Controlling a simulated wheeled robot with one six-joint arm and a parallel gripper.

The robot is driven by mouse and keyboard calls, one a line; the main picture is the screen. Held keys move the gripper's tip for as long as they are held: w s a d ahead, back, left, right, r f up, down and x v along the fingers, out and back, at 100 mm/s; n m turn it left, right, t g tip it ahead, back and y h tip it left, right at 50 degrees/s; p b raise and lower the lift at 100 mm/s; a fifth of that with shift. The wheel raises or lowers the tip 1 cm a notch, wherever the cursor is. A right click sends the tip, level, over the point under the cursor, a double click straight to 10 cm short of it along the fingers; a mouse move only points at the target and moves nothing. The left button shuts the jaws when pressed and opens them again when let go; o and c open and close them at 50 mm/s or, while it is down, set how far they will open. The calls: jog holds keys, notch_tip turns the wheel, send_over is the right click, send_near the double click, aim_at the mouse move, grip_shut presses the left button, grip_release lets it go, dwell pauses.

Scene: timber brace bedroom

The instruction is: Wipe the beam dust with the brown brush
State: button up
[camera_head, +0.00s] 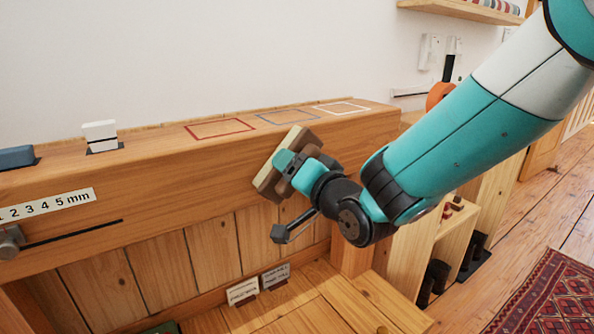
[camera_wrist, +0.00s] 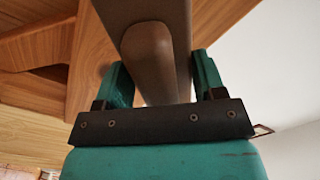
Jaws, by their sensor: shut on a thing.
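My gripper (camera_head: 294,166) is shut on the brown brush (camera_head: 271,181), a block with a brown body and a paler layer on its far side. The brush is tilted and held close against the front upper edge of the wooden beam (camera_head: 150,165); I cannot tell if they touch. In the wrist view the brush's rounded brown handle (camera_wrist: 148,62) sits between the two teal fingers of my gripper (camera_wrist: 155,80). No dust can be made out on the beam.
The beam top carries red (camera_head: 219,129), blue-grey (camera_head: 287,115) and white (camera_head: 341,107) outlines, a white block (camera_head: 101,136) and a blue block (camera_head: 14,158). Two small signs (camera_head: 275,276) stand below.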

jog(key=shift+w+a, duration=0.25)
jog(key=shift+w, duration=0.1)
jog(key=shift+w+d+f+b, duration=0.1)
jog(key=shift+w+d+b, duration=0.3)
jog(key=shift+d+b, duration=0.15)
jog(key=shift+w+d+f+b, duration=0.1)
jog(key=shift+w+d+b, duration=0.3)
jog(key=shift+d, duration=0.25)
jog(key=shift+w+d+r+b, duration=0.25)
jog(key=shift+w+d+b, duration=0.05)
jog(key=shift+d+b, duration=0.15)
jog(key=shift+s+a+r+p, duration=0.15)
jog(key=shift+s+a+p, duration=0.15)
jog(key=shift+a+p, duration=0.3)
jog(key=shift+s+a+r+p, duration=0.1)
jog(key=shift+s+a+p, duration=0.25)
jog(key=shift+p, duration=0.3)
jog(key=shift+s+a+f+p, duration=0.1)
jog(key=shift+s+a+p, duration=0.15)
jog(key=shift+a, duration=0.2)
jog(key=shift+s+a+f+p, duration=0.1)
jog(key=shift+a+p, duration=0.25)
jog(key=shift+a, duration=0.05)
jog(key=shift+c, duration=0.2)
jog(key=shift+b+v, duration=0.8)
jog(key=shift+v, duration=2.2)
